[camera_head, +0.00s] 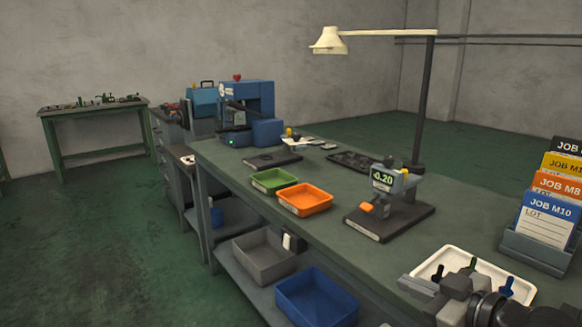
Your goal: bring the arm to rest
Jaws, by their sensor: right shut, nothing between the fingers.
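My right gripper (418,287) shows at the lower right, shut and empty. It is in front of the near edge of a white tray (446,256) and hides part of it. I cannot tell how high it is above the bench. My left gripper is not in view.
The green workbench (345,240) carries a gauge (383,180) on a dark base, an orange tray (305,199), a green tray (273,181), a job-card rack (540,250) at right and a lamp post (424,105). A blue bin (316,300) and a grey bin (263,260) sit below.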

